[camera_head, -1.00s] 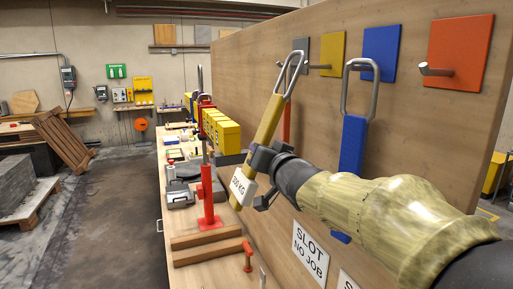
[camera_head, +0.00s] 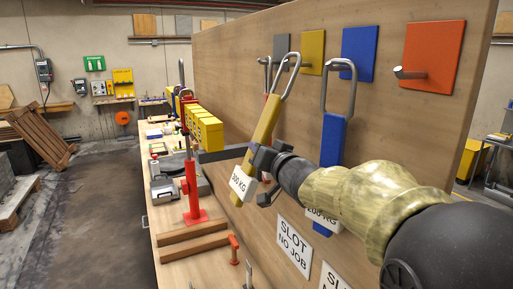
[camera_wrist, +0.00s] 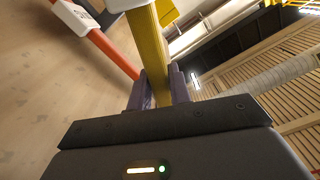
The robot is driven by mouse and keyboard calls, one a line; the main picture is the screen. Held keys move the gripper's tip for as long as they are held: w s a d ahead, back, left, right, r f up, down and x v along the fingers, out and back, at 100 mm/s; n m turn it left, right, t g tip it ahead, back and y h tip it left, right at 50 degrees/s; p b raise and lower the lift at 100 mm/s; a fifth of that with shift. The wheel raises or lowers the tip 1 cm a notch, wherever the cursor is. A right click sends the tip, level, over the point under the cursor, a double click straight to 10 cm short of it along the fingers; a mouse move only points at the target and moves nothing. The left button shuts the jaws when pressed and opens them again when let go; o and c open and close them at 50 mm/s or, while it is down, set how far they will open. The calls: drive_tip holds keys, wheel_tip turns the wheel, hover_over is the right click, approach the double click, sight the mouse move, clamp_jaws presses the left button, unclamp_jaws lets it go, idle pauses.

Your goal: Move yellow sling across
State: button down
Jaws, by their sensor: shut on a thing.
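The yellow sling (camera_head: 267,119) is a flat strap with a steel loop at its upper end and a white "300 KG" tag at its lower end. My gripper (camera_head: 258,160) is shut on the strap's lower part, just above the tag, and holds it tilted in front of the board. The strap also shows between the fingers in the wrist view (camera_wrist: 150,55). The red square (camera_head: 431,48) has a bare peg (camera_head: 408,73).
A blue sling (camera_head: 333,139) hangs at the blue square (camera_head: 359,52), right of the yellow sling. An orange-red sling (camera_wrist: 111,52) hangs near the grey square (camera_head: 281,46). The bench (camera_head: 170,222) at left holds a red stand (camera_head: 192,190) and yellow blocks (camera_head: 206,129).

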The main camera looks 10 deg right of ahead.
drive_tip(key=shift+w+d+f, duration=0.15)
drive_tip(key=shift+d+f, duration=0.25)
drive_tip(key=shift+f, duration=0.05)
idle(0.5)
drive_tip(key=c, duration=1.2)
unclamp_jaws()
drive_tip(key=shift+f, duration=0.15)
